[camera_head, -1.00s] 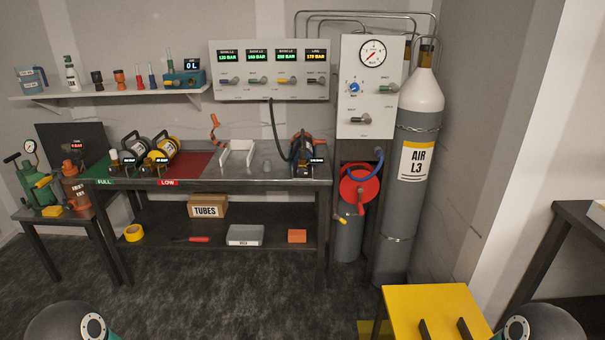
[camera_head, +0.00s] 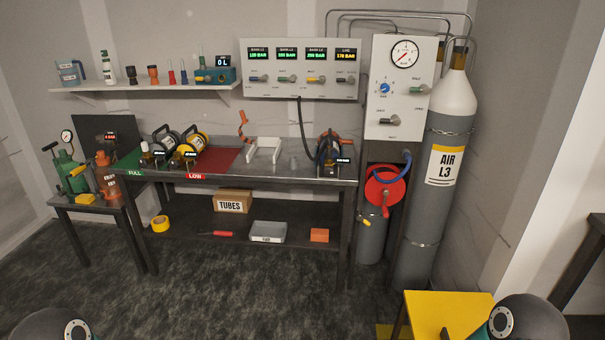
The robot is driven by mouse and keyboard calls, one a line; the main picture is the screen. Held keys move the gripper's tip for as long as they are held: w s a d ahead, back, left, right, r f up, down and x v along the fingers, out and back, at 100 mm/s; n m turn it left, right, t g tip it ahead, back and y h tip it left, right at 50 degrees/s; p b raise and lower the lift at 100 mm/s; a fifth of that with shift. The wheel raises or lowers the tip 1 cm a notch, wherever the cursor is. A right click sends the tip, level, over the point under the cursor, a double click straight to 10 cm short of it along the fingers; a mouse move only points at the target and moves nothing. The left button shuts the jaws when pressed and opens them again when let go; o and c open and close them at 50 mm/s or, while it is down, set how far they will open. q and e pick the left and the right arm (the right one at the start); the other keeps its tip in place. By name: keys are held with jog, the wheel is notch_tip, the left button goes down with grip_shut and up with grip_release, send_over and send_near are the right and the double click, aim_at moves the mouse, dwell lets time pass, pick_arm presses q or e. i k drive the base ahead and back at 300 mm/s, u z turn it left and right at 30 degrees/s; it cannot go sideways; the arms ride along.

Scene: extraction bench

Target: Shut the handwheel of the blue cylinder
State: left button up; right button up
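No cylinder in view is plainly blue. A small dark cylinder with orange parts (camera_head: 328,148) is at the right end of the steel bench, with a black hose coming down to it; its exact colour and handwheel are too small to tell. A dark cylinder (camera_head: 165,138) and a yellow cylinder (camera_head: 191,146) lie side by side on the left of the bench, over the green and red zones. Their handwheels are too small to judge as open or shut. Neither of my grippers is in view; only parts of my arms show at the bottom corners.
The bench (camera_head: 260,175) stands against the wall, with clear floor before it. A white gauge panel (camera_head: 398,120) and a tall grey AIR L3 cylinder (camera_head: 440,205) stand right of it. A yellow-topped stand (camera_head: 450,308) is at lower right, a pump table (camera_head: 92,207) at left.

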aim_at(328, 171)
jog(key=z, duration=0.35)
jog(key=i, duration=0.15)
jog(key=u, duration=2.05)
jog(key=i, duration=2)
jog(key=z, duration=1.5)
jog(key=i, duration=0.2)
jog(key=z, duration=2.4)
jog(key=i, duration=0.4)
jog(key=z, duration=0.35)
